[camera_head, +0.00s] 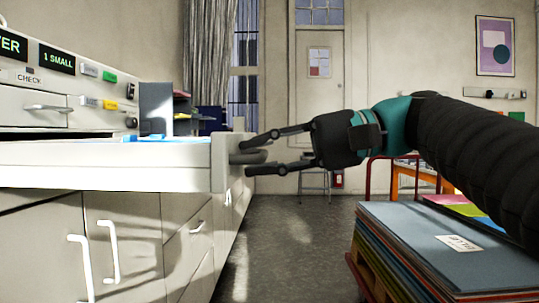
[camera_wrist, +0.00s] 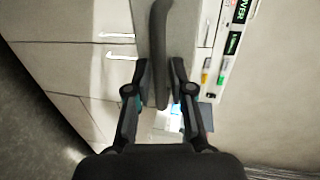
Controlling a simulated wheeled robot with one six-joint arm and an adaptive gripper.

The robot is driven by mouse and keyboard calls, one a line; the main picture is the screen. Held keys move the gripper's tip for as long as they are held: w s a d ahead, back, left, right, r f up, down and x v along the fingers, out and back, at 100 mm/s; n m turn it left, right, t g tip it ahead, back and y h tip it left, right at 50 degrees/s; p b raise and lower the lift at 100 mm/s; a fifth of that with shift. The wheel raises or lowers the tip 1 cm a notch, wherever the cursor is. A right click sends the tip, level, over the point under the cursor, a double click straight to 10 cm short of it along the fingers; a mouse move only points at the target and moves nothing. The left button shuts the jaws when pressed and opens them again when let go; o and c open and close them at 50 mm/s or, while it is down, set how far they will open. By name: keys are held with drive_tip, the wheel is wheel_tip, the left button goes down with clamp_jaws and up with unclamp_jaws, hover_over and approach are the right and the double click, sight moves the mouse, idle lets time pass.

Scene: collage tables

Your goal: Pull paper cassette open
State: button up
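The paper cassette is a pale drawer (camera_head: 110,176) at the left in the head view, standing out from the cabinet with something blue lying in it. Its dark bar handle (camera_head: 250,156) is on the front panel at its right end. The handle also shows in the wrist view (camera_wrist: 160,40), running down between my fingers. My gripper (camera_head: 262,155) is open, with one finger above and one below the handle. A gap shows between the fingers and the handle in the head view. Whether either finger touches it, I cannot tell.
Cabinet doors with white handles (camera_head: 110,252) are below the drawer. A control panel with labels and coloured switches (camera_head: 98,74) is above it. A stack of folders (camera_head: 440,240) stands at the lower right under my arm. Bare floor (camera_head: 290,240) lies between.

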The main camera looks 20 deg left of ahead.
drive_tip(key=shift+d, duration=0.1)
drive_tip(key=v, duration=1.1)
drive_tip(key=shift+d, duration=0.35)
drive_tip(key=shift+w+r, duration=0.15)
